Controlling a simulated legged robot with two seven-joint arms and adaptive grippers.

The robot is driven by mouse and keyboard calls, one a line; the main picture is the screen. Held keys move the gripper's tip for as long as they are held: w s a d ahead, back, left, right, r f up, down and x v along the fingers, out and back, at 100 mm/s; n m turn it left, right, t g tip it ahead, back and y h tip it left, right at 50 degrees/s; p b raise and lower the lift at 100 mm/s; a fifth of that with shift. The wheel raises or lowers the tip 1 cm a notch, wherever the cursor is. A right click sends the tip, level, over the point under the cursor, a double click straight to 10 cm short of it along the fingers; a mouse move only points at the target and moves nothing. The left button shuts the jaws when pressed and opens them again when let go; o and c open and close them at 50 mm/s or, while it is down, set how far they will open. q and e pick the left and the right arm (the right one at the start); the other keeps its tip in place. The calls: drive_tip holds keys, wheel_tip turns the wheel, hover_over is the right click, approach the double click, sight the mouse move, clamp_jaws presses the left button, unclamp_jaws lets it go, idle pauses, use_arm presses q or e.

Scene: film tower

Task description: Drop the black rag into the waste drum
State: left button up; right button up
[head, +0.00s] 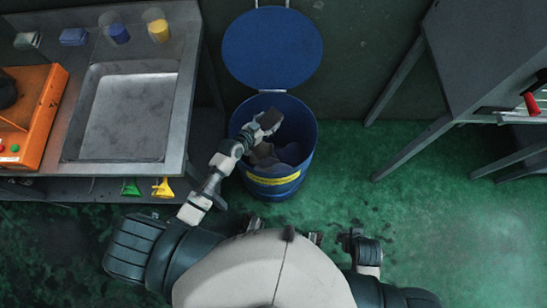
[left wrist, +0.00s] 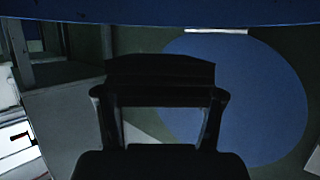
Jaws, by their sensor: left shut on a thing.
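The blue waste drum (head: 306,150) stands open on the floor, with a yellow band on its front. My left gripper (head: 266,122) is inside the outline of the drum's mouth, seen from above. It is shut on the black rag (head: 271,117), a small dark piece at its fingertips. In the left wrist view the rag (left wrist: 160,72) spans the fingertips as a dark strip, and a blue edge of the drum (left wrist: 200,15) crosses the top.
The drum's round blue lid (head: 272,48) is raised behind it. Dark crumpled pieces (head: 264,154) lie inside the drum. A sink bench (head: 185,110) is close on the left, with an orange device (head: 42,105). A grey cabinet (head: 480,50) stands right; green floor between is clear.

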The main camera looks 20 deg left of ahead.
use_arm(q)
drive_tip(key=o, duration=1.2)
drive_tip(key=shift+a, duration=0.2)
drive_tip(key=v, duration=1.2)
drive_tip(key=shift+d+f, duration=0.1)
